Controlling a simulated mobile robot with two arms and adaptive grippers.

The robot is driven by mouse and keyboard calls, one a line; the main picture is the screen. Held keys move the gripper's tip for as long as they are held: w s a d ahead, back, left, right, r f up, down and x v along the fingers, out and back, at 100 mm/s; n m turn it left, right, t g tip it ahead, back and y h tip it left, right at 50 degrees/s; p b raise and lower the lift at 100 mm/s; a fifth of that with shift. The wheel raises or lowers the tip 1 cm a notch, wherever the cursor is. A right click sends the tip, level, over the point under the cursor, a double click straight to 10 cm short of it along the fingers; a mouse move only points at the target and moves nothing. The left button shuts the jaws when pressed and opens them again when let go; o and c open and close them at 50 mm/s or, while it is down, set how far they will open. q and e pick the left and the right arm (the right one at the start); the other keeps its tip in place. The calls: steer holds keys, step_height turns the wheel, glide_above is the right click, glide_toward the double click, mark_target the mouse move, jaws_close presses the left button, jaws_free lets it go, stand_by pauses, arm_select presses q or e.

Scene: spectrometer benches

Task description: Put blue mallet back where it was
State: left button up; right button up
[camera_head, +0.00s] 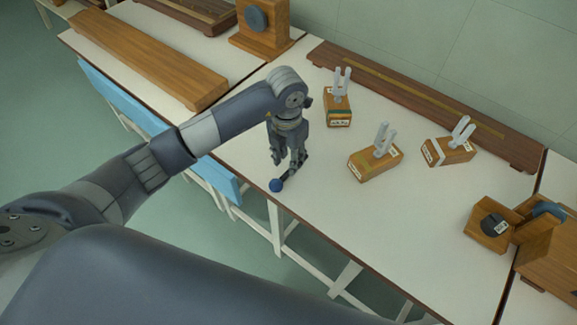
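The blue mallet (276,185) has a round blue head and a thin dark handle. It is near the front edge of the white bench, with its handle running up and right. My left gripper (287,162) points down right over the handle. Its fingers look spread apart, one to each side, and the handle shows near the right fingertip. I cannot tell whether they touch it. The gripper partly hides the handle. My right gripper is not in view.
Three tuning forks on wooden boxes stand on the bench: one behind (339,108), one in the middle (376,162), one at right (449,150). A long dark wooden rail (430,103) lies along the back. Wooden apparatus (490,225) stands at right. The front middle is clear.

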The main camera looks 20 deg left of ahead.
arm_select(q)
step_height(320, 180, up, 7)
steer(key=shift+r+b, duration=0.2)
steer(key=shift+b, duration=0.2)
steer(key=shift+s, duration=0.1)
